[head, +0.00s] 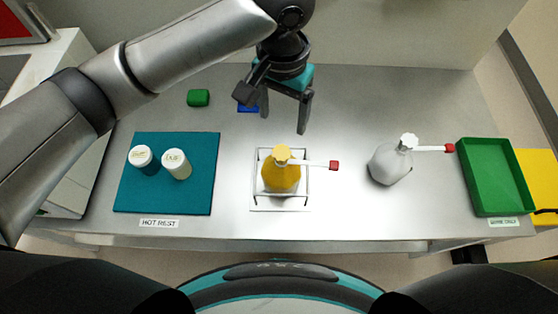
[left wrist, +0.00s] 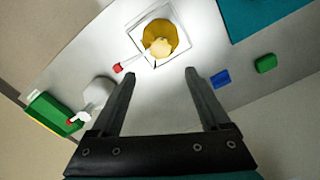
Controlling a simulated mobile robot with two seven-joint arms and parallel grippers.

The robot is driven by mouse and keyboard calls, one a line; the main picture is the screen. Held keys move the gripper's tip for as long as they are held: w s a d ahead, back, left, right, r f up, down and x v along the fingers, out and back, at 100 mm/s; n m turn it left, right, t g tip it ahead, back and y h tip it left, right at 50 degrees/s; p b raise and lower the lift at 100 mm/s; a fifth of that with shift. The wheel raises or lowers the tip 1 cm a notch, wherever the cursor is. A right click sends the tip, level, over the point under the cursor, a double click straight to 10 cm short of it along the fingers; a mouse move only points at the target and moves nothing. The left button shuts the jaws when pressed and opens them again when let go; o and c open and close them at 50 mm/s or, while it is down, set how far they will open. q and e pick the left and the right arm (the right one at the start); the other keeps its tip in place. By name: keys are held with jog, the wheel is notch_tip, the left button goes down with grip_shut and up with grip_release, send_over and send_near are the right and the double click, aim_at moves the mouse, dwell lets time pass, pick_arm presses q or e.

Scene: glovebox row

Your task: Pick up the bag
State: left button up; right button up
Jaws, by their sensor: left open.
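I cannot make out anything that is clearly a bag. Small candidates on the bench are a green block-like item (head: 198,98) and a flat blue item (head: 248,109), partly hidden behind my gripper. In the left wrist view, the blue item (left wrist: 220,78) and the green item (left wrist: 266,63) lie to the right of the fingers. My left gripper (head: 284,119) is open and empty above the back middle of the bench, close to the blue item. Its spread fingers (left wrist: 162,75) also show in the left wrist view. My right gripper is not in view.
A yellow wash bottle (head: 280,178) stands in a white frame (head: 254,195). A white wash bottle (head: 389,168) stands right of it, beside a green tray (head: 481,210). Two white-capped jars (head: 144,158) stand on a teal mat (head: 190,200). The back right is clear.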

pick_arm(q)
jog(key=b, duration=0.1)
send_over(282, 152)
notch_tip(282, 152, down, 9)
jog(key=shift+a+r, duration=0.1)
jog(key=shift+r, duration=0.1)
jog(key=shift+f+b, duration=0.75)
jog(key=shift+f, duration=2.45)
grip_shut()
